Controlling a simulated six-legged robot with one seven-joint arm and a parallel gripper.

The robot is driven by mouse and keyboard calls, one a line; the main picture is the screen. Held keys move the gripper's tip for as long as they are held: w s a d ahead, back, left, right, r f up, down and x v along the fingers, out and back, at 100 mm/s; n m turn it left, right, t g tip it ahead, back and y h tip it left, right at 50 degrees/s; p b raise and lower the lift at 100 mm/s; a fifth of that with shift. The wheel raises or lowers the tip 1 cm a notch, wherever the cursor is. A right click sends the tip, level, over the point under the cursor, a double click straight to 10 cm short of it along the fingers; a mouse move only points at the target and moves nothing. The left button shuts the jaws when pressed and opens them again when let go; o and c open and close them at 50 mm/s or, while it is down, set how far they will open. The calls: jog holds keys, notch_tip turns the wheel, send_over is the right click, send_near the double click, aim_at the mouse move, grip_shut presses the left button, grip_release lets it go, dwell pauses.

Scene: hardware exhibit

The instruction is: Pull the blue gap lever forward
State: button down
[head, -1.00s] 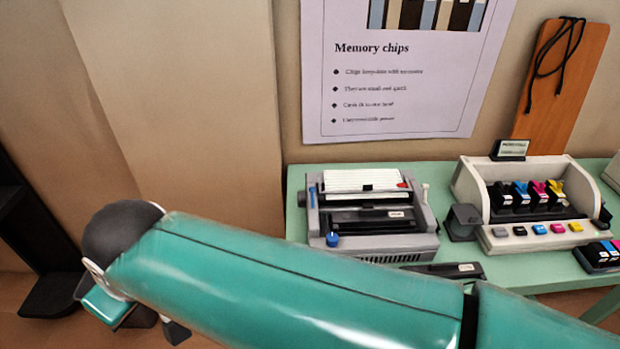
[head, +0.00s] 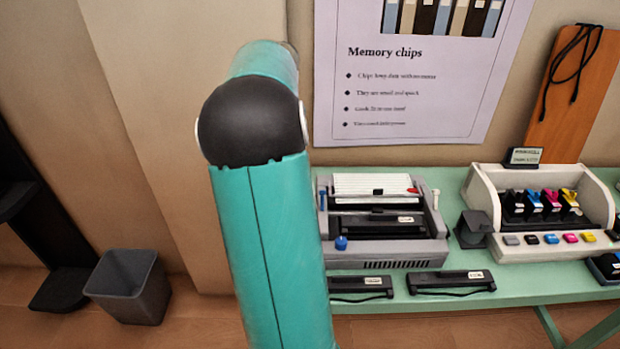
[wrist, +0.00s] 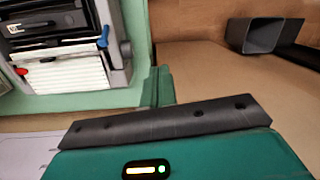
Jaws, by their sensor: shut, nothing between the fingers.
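A grey printer (head: 385,252) stands on the green table with white paper at its back. A slim blue lever (head: 322,198) stands upright at its left side, just right of my arm; it also shows in the wrist view (wrist: 103,37), where the printer appears turned round. A round blue knob (head: 341,243) sits at the printer's front left. My gripper (wrist: 160,85) shows in the wrist view as narrow teal fingers, shut and empty, apart from the lever in the picture. It is hidden behind my arm in the head view.
Two black cartridges lie in front of the printer, one (head: 360,286) left and one (head: 450,282) right. A white ink unit (head: 545,243) stands to the right. A grey bin (head: 128,287) stands on the floor at left. The wall with a poster (head: 420,90) is behind.

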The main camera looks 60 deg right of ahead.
aim_at(322, 200)
jog(key=s+d+f+m, duration=0.1)
jog(key=s+d+f, duration=0.1)
jog(key=d, duration=0.3)
jog(key=s+d+f+m+g+y, duration=0.1)
jog(key=s+d+f, duration=0.1)
jog(key=s+d, duration=0.2)
jog(key=shift+s+d+f, duration=0.35)
jog(key=shift+d+f, duration=0.05)
jog(key=shift+f, duration=0.15)
jog(key=f, duration=0.3)
jog(key=a+f, duration=0.1)
jog(key=f, duration=0.5)
jog(key=shift+s+a+f, duration=0.3)
jog(key=shift+s+a, duration=0.1)
jog(key=a+r, duration=0.1)
jog(key=s+a+r, duration=0.1)
jog(key=shift+s+a, duration=0.2)
jog(key=shift+a, duration=0.1)
jog(key=shift+s+a, duration=0.1)
jog(key=shift+a, duration=0.15)
jog(key=shift+r, duration=0.1)
